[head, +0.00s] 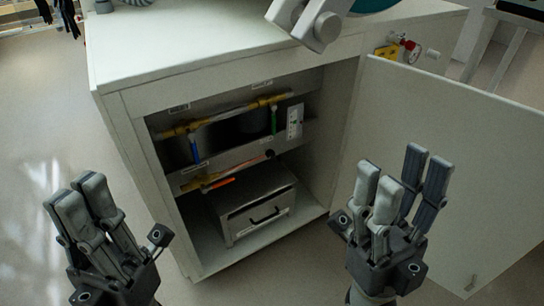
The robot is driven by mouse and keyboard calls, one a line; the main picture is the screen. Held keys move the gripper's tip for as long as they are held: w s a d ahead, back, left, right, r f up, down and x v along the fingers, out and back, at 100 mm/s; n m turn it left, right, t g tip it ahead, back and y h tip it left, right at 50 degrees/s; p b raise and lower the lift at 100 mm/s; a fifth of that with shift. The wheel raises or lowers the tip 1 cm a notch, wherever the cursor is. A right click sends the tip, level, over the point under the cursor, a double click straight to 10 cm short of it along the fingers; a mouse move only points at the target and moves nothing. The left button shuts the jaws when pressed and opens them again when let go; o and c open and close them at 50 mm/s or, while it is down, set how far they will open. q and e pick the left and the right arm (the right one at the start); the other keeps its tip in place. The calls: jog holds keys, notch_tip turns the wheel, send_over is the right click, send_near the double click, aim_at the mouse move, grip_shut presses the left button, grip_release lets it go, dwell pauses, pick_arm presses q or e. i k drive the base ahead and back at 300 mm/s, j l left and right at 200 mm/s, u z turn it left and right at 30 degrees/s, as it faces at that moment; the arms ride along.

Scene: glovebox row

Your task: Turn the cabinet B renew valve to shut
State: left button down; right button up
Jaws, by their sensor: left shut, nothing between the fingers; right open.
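The open cabinet (118,105) holds yellow pipe runs with lever handles. A blue lever (195,150) hangs down from the upper pipe at its left, and a green lever (273,120) hangs down further right. An orange lever (218,184) lies roughly along the lower pipe. The small labels are unreadable, so I cannot tell which lever is the renew valve or whether this is cabinet B. My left gripper (78,192) is shut and empty, in front of the cabinet's left side. My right gripper (402,172) is open and empty, before the door. Neither appears to touch a lever.
The cabinet door (450,150) stands open to the right. A grey drawer box (258,213) with a black handle sits on the cabinet floor. A red knob with yellow fittings (409,46) is beyond the door's top edge. Floor at left is clear.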

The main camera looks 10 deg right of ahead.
aim_at(205, 189)
jog(key=i+l+u, duration=0.15)
jog(key=i+u, duration=0.2)
jog(key=i, duration=0.2)
jog(key=l+u, duration=0.1)
jog(key=u, duration=1.3)
jog(key=k+l+u, duration=0.1)
jog(key=l, duration=0.3)
jog(key=k+l, duration=0.2)
jog(key=l, duration=0.2)
jog(key=k+l+u, duration=0.15)
jog(key=l, duration=0.25)
jog(key=i, duration=0.15)
